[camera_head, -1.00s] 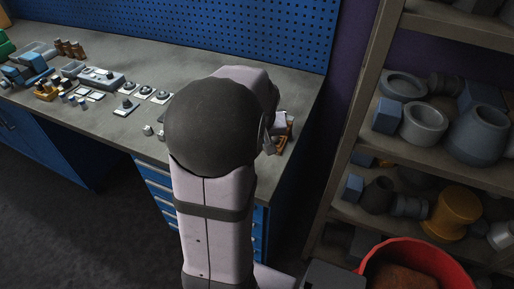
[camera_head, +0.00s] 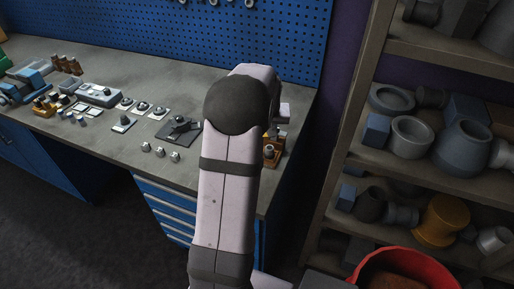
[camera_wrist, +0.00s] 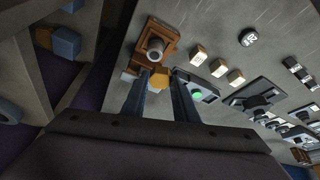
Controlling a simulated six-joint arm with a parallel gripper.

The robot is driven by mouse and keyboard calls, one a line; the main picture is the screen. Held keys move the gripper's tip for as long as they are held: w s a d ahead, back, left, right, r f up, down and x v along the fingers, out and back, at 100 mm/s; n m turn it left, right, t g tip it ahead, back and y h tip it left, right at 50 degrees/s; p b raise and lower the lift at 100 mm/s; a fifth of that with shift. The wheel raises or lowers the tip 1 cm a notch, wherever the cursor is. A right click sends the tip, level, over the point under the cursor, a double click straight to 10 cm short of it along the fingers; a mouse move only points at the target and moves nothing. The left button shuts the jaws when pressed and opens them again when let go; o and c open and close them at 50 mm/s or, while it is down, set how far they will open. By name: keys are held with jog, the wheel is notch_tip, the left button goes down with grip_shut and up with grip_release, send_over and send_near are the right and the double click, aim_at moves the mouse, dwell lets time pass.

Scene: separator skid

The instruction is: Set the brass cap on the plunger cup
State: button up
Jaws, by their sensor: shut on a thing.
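In the wrist view a brass cap (camera_wrist: 158,79), hexagonal and orange-gold, sits between the two fingertips of my gripper (camera_wrist: 160,84), which is shut on it. Just beyond it in that picture is a brown fixture (camera_wrist: 166,32) with a round grey cup (camera_wrist: 156,46), which looks like the plunger cup. The cap appears apart from the cup; its height above it is hard to tell. In the head view the brown fixture (camera_head: 272,157) shows at the bench's right end, partly behind my arm. My gripper and the cap are hidden there.
A grey device with a green button (camera_wrist: 197,95) lies close to my right finger. A dark plate (camera_head: 178,132) and small parts fill the bench (camera_head: 110,150) leftward. A loaded shelf (camera_head: 345,150) stands right.

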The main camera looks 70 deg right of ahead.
jog(key=shift+s+d+r+m, duration=0.15)
jog(key=shift+d+r+m, duration=0.35)
jog(key=shift+m, duration=0.1)
jog(key=shift+s+m+g, duration=0.15)
jog(key=shift+m+g, duration=0.25)
jog(key=shift+s+a+m+g, duration=0.15)
jog(key=shift+m+g, duration=0.25)
jog(key=shift+m, duration=0.7)
jog(key=shift+f, duration=0.1)
jog(key=shift+f+b, duration=2)
jog(key=shift+f, duration=0.65)
jog(key=shift+f+b, duration=0.35)
jog(key=shift+f, duration=0.05)
jog(key=o, duration=1.5)
jog(key=shift+o, duration=0.2)
